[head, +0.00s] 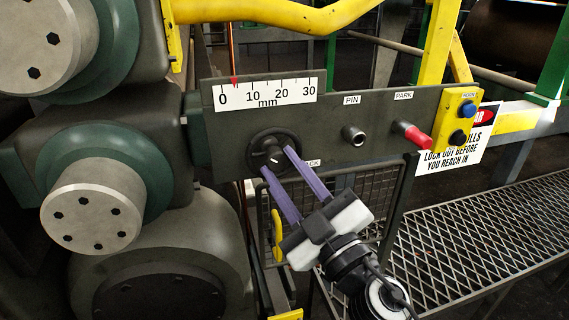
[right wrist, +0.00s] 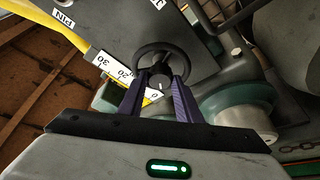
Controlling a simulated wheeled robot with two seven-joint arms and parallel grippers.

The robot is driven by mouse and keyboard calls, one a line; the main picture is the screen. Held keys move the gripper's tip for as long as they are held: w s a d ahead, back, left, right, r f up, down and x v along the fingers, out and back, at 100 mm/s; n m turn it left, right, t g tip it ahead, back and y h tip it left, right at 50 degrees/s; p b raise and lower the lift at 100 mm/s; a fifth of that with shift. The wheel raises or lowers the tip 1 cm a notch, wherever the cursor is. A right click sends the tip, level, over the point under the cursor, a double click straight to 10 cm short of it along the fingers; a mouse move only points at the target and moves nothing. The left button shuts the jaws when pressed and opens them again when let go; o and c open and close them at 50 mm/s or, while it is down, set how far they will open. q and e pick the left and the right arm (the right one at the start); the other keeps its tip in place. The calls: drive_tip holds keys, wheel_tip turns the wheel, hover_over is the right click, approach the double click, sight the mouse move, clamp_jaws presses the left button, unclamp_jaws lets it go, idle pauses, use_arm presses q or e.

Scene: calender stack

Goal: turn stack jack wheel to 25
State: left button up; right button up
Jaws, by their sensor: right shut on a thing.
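The stack jack wheel (head: 273,153) is a small black handwheel on the dark panel, under a white scale (head: 266,97) marked 0 to 30 mm. A red pointer (head: 235,82) on the scale stands between 0 and 10, near 4 or 5. My right gripper (head: 279,165) has its two purple fingers on either side of the wheel and is shut on it. In the right wrist view the wheel (right wrist: 161,64) sits between the fingertips, its lower rim partly hidden by them. The left gripper is not in view.
Right of the wheel on the panel are a PIN knob (head: 354,135), a red PARK handle (head: 414,136) and a yellow button box (head: 462,115). Large rollers (head: 95,205) stand at left. A mesh guard and grating (head: 470,230) lie below and right.

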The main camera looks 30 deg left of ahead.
idle(0.3)
drive_tip(key=o, duration=1)
drive_tip(key=shift+o, duration=0.2)
drive_tip(key=v, duration=1)
drive_tip(key=shift+d, duration=0.2)
drive_tip(key=shift+f, duration=0.1)
